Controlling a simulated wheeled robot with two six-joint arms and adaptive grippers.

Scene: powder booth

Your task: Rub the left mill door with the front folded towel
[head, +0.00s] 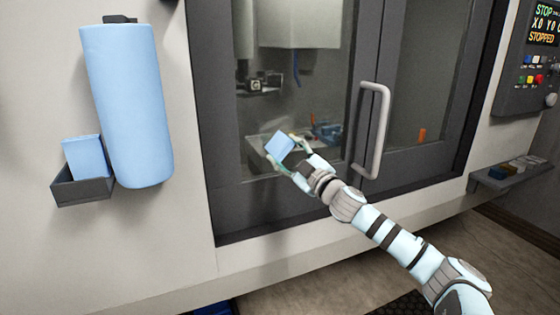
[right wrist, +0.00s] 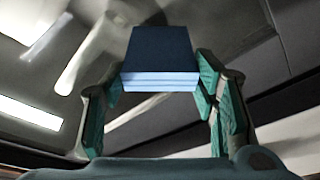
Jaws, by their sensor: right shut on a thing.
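A small blue folded towel (head: 280,146) is held between the fingertips of my right gripper (head: 286,160), in front of the left mill door (head: 225,200). In the right wrist view the towel (right wrist: 160,72) sits between the teal finger pads of the right gripper (right wrist: 158,95), its layered edge facing the camera. The towel is close to the glass of the left door; I cannot tell if it touches. Another blue folded towel (head: 86,156) stands in a dark wall holder (head: 82,190) at the left. My left gripper is not in view.
A large blue roll (head: 128,105) hangs on the white wall at the left. A vertical door handle (head: 375,130) sticks out to the right of my right gripper. A shelf with small blocks (head: 512,172) and a control panel (head: 530,60) are at the far right.

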